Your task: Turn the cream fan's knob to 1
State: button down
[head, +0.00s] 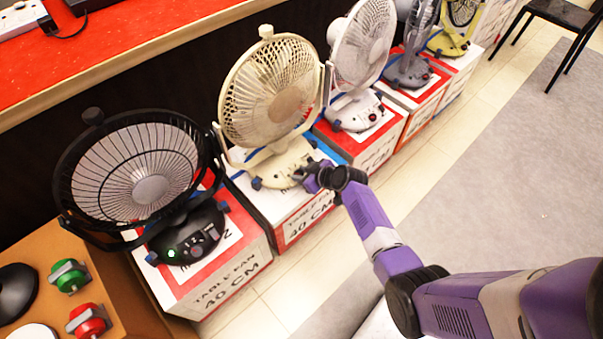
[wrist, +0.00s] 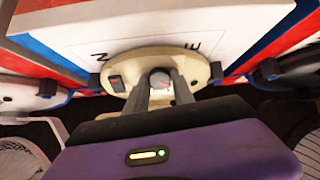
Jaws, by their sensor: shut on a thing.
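The cream fan (head: 270,95) stands on a table-fan box, second from the left in the head view. Its cream base (wrist: 202,66) shows in the wrist view, with a dark switch at its left. The round grey knob (wrist: 160,82) is on the base, with a small red mark on its face. My gripper (head: 308,176) is at the front of the fan's base. In the wrist view my gripper (wrist: 161,88) has its two fingers on either side of the knob, shut on it. The number markings around the knob are too small or hidden to read.
A black fan (head: 150,185) with a lit green light stands close on the left. A white fan (head: 362,50) and further fans stand in a row to the right. The red counter (head: 120,35) runs behind. The floor (head: 500,180) in front is open.

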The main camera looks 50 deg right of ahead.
jog(key=m, duration=0.3)
jog(key=shift+p, duration=0.4)
jog(key=shift+m+h+p, duration=0.3)
jog(key=shift+m+p, duration=0.1)
jog(key=shift+m, duration=1.1)
jog(key=shift+s, duration=0.1)
jog(key=shift+f, duration=0.1)
jog(key=c, duration=1.1)
grip_release()
jog(key=shift+o, duration=0.2)
jog(key=p+v, duration=0.3)
jog(key=v, duration=0.4)
jog(key=shift+s+r, duration=0.25)
jog(key=shift+r, duration=0.15)
